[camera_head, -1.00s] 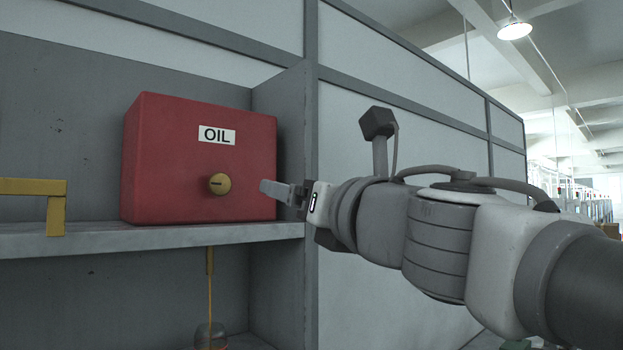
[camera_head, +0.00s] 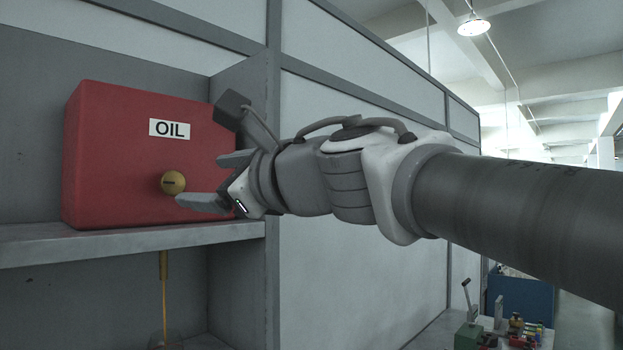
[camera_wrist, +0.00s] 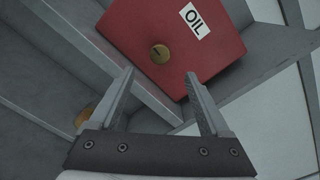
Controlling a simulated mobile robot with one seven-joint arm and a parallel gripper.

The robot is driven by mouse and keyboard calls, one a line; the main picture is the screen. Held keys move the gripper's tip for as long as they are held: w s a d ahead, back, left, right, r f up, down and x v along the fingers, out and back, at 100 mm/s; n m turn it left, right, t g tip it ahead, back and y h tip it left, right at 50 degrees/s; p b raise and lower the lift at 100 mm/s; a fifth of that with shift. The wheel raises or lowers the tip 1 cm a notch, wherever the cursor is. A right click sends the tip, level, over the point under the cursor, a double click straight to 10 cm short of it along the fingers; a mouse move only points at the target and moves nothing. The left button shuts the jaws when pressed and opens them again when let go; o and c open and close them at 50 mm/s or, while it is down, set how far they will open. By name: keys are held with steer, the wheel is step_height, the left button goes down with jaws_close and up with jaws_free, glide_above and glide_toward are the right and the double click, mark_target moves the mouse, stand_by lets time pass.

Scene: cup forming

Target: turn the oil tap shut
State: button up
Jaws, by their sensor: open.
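The oil tap is a round brass knob (camera_head: 173,182) with a dark slot, on the front of a red box (camera_head: 110,150) labelled OIL. In the head view the slot lies about level. The box stands on a grey shelf. My gripper (camera_head: 218,180) is open and empty, just right of the knob, with one finger above and one below its height. In the wrist view the knob (camera_wrist: 160,53) is beyond the fingertips of my gripper (camera_wrist: 158,75), roughly centred between them and apart from them.
The grey shelf (camera_head: 120,243) runs under the box, and an upright grey side panel (camera_head: 242,120) stands to its right. Below the shelf a thin yellow rod (camera_head: 163,280) hangs down to a glass vessel, partly cut off. A bench with small items (camera_head: 495,335) is at the lower right.

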mark_target(173, 181)
steer(key=p+x, duration=0.2)
steer(key=x, duration=1)
steer(key=shift+a, duration=0.1)
jaws_close()
